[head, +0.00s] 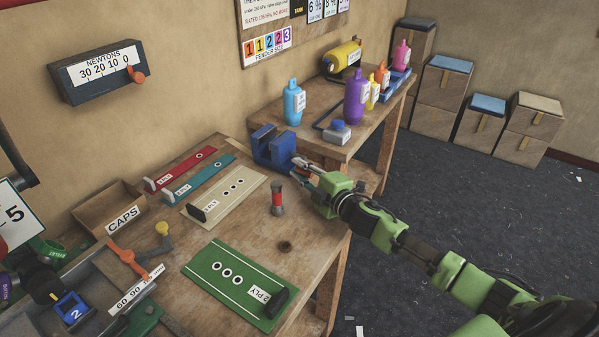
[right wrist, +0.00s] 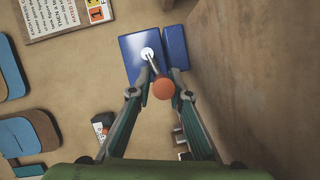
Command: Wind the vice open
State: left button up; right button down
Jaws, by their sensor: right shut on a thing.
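The blue vice (head: 272,149) stands at the far right corner of the near wooden bench. In the right wrist view, the two blue jaw blocks of the vice (right wrist: 138,75) show with a narrow dark gap between them. Its crank handle has a pale hub, a thin bar and an orange knob (right wrist: 163,88). My right gripper (head: 304,168) reaches in from the right at the vice's front. In the right wrist view its fingers (right wrist: 161,91) are closed on the handle at the knob. My left gripper is not in view.
A red-topped tool (head: 277,198) stands on the bench close to my right gripper. A green 2 PLY board (head: 238,284) lies nearer. Behind the vice, a second bench holds a blue bottle (head: 294,103) and a purple bottle (head: 356,98). The floor at right is mostly clear.

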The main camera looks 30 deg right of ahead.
jog(key=shift+s+d+f, duration=0.1)
jog(key=shift+s+f, duration=0.05)
jog(key=shift+f, duration=0.5)
jog(key=c, duration=2)
grip_release()
jog(key=shift+o, duration=0.2)
jog(key=shift+d+r, duration=0.1)
jog(key=shift+r, duration=0.15)
jog(key=s, duration=0.4)
jog(key=s+d+r, duration=0.1)
jog(key=s, duration=0.6)
jog(key=shift+s+d+r, duration=0.15)
jog(key=shift+s+d, duration=0.15)
jog(key=shift+d, duration=0.1)
